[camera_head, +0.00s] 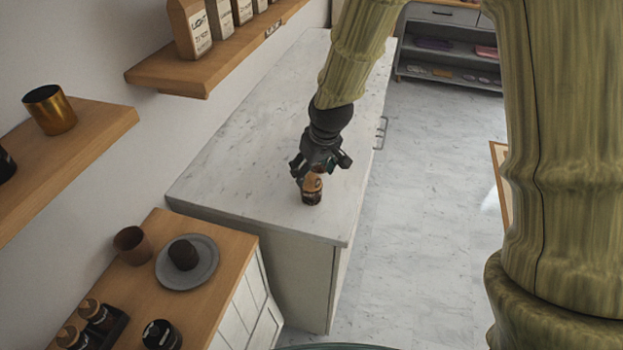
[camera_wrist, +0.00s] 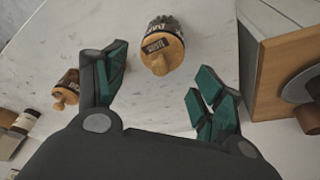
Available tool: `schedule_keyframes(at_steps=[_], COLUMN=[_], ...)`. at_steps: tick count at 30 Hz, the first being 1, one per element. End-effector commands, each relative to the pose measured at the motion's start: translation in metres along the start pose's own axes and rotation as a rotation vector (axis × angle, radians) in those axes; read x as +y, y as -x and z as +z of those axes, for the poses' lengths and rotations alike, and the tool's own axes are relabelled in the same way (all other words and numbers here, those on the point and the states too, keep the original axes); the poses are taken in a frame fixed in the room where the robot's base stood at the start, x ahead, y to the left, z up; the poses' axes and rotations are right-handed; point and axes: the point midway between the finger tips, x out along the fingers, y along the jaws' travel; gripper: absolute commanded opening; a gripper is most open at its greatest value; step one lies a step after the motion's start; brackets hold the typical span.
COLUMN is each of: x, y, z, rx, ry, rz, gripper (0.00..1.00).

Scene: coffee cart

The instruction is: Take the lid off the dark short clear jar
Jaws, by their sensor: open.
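The dark short jar (camera_wrist: 166,24), with a round wooden knobbed lid (camera_wrist: 158,58), stands upright on the marble counter in the wrist view. Its lid is on, and a dark label shows on it. In the head view the jar (camera_head: 311,198) stands near the counter's front end, just below my gripper (camera_head: 319,172), which partly covers it. In the wrist view my gripper's fingers are spread and empty, one to each side of the lid's near end. I cannot tell the exact height of the fingertips over the lid.
Another wooden-lidded jar (camera_wrist: 65,90) stands left of my fingers in the wrist view, with more containers (camera_wrist: 17,121) farther left. A wooden-topped cart (camera_head: 216,290) with a grey plate (camera_head: 205,272) stands beside the counter (camera_head: 240,215). Shelves hang on the left wall.

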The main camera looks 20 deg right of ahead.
Motion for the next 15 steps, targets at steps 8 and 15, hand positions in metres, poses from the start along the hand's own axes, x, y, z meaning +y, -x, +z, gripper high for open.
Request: schedule_keyframes(at_steps=[8,15], x=[0.001,0.001], y=[-0.022,-0.030], z=[0.001,0.000], rx=[-0.003,0.000], ry=[0.000,0.000], rz=[0.000,0.000], gripper=[0.69,0.69])
